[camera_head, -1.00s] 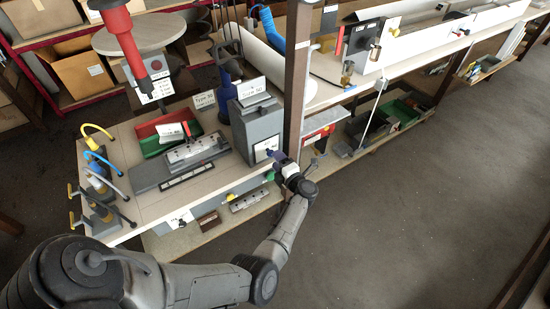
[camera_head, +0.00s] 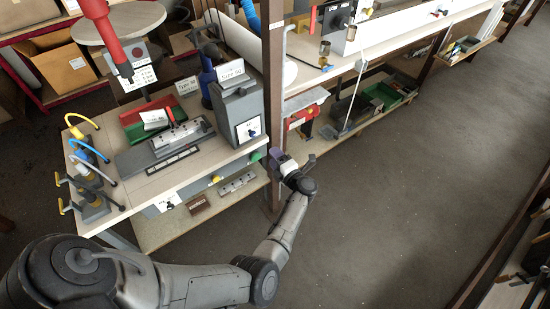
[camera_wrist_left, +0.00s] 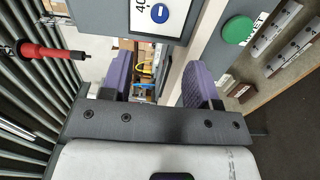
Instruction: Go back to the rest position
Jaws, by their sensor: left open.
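My left arm reaches in from the lower left in the head view. Its gripper (camera_head: 277,157) hovers by the front edge of the workbench, near the grey machine box (camera_head: 240,112) and the brown post. In the left wrist view its two purple fingers (camera_wrist_left: 160,82) stand well apart with nothing between them. The grey box with its blue knob (camera_wrist_left: 159,13) and a green button (camera_wrist_left: 238,30) lie just beyond the fingers. My right gripper is not in view.
The workbench (camera_head: 140,190) holds a grey fixture (camera_head: 175,140), a red and green tray (camera_head: 135,126) and yellow and blue hoses (camera_head: 90,150). A brown post (camera_head: 273,80) stands close to the left gripper. The floor (camera_head: 400,200) on the right is clear.

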